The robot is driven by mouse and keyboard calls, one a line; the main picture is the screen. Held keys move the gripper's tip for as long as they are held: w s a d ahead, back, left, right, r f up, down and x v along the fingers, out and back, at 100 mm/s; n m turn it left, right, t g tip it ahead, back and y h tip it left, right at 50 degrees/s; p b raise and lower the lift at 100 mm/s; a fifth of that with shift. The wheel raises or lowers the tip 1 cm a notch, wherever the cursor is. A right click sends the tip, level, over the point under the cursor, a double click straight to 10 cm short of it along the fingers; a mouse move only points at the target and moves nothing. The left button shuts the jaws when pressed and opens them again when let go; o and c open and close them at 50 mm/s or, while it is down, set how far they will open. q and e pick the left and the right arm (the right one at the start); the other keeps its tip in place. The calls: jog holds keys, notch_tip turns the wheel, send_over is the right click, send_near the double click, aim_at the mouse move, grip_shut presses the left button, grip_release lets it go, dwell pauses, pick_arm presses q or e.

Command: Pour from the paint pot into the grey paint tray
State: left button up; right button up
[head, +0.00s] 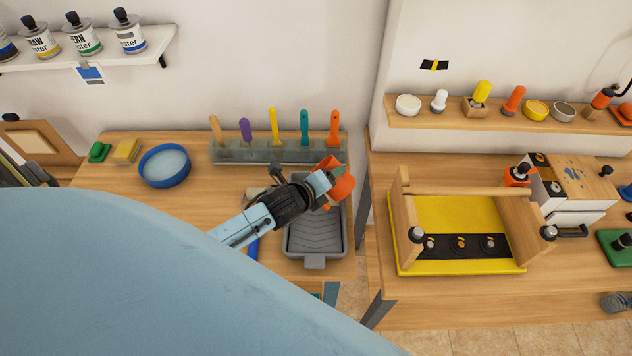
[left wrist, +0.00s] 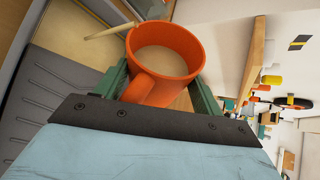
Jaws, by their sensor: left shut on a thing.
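The paint pot (head: 341,188) is an orange cup-like pot. My left gripper (head: 326,184) is shut on it and holds it above the far end of the grey paint tray (head: 316,243). In the left wrist view the orange pot (left wrist: 165,50) sits between the green fingers of my left gripper (left wrist: 160,82), with a pale beige content inside. The pot looks tilted in the head view. The tray's ribbed slope (left wrist: 60,85) shows at the left of the wrist view. Part of the tray is hidden by the pot and arm. My right gripper is not in view.
A rack of several coloured-handled tools (head: 270,150) stands behind the tray. A blue bowl (head: 165,166), a yellow sponge (head: 126,151) and a green block (head: 99,152) are on the left. A yellow-based wooden frame (head: 455,260) stands on the right table, across a gap.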

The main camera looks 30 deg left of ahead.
pick_arm(q)
jog(key=shift+a+r+n+h+b, duration=0.3)
jog(key=shift+r+n+h+b, duration=0.1)
jog(key=shift+n+h, duration=0.2)
dwell(2.6)
jog(key=shift+a+f+n+h+b, duration=0.25)
jog(key=shift+f+n+h+b, duration=0.25)
jog(key=shift+b, duration=0.85)
dwell(1.7)
jog(key=shift+r, duration=0.1)
jog(key=r+p, duration=0.1)
jog(key=p, duration=0.1)
jog(key=m+y+p, duration=0.1)
jog(key=p, duration=0.1)
jog(key=shift+d+r, duration=0.35)
jog(key=shift+d, duration=0.05)
jog(key=shift+d+f+m+y, duration=0.1)
jog(key=shift+f+m+y, duration=0.25)
jog(key=shift+f, duration=0.25)
jog(key=shift+f+b, duration=0.2)
jog(key=shift+b, duration=0.1)
jog(key=shift+y, duration=0.25)
